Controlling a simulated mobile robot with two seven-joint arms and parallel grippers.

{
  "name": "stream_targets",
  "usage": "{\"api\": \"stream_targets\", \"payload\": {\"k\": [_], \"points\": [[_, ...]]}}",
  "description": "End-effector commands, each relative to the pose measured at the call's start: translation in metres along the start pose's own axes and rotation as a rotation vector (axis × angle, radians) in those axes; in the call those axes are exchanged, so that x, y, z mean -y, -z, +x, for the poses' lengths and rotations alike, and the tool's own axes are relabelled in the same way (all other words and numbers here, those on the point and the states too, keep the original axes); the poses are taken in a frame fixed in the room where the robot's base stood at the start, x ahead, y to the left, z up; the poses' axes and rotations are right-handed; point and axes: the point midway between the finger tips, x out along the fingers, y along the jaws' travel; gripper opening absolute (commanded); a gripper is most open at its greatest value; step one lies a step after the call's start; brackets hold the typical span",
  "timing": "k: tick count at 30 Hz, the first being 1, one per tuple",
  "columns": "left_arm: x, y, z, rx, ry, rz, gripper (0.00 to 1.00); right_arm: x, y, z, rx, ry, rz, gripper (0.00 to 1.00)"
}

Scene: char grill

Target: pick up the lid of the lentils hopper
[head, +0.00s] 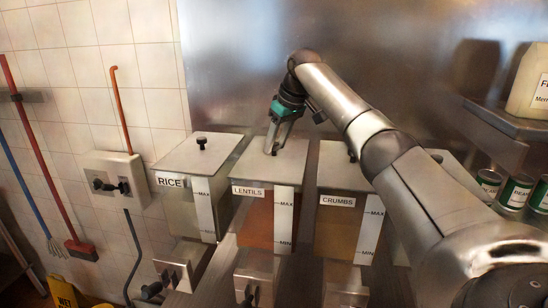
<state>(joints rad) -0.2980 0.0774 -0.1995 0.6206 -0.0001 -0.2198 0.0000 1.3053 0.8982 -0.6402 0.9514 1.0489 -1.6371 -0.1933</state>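The lentils hopper (257,217) stands in the middle of the row, with a "LENTILS" label and an orange-brown fill showing through its front. Its flat grey lid (259,166) lies on top and looks seated. My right gripper (271,150) points down at the middle of this lid, its fingers at the place of the lid's knob. The knob is hidden by the fingers, and I cannot tell whether they are closed on it. My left gripper is not in view.
The rice hopper (184,210) with its black-knobbed lid stands left, and the crumbs hopper (337,226) right, partly behind my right arm. A steel wall rises behind. A shelf (510,122) with a jug (528,82) and cans (515,192) are at right.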

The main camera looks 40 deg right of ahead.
Motion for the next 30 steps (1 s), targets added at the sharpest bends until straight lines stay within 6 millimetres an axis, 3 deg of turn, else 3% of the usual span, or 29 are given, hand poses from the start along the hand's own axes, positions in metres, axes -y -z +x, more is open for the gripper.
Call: {"api": "stream_targets", "payload": {"k": [2, 11, 30], "points": [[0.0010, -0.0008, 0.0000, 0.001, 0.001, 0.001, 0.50, 0.0000, 0.0002, -0.0003, 0.000, 0.000, 0.000, 0.35], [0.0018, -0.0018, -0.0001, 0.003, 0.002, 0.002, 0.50, 0.0000, 0.0002, -0.0005, -0.001, 0.000, 0.000, 0.01], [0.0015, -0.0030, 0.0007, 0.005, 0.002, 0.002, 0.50, 0.0000, 0.0038, -0.0069, -0.005, 0.000, 0.000, 0.00]]}}
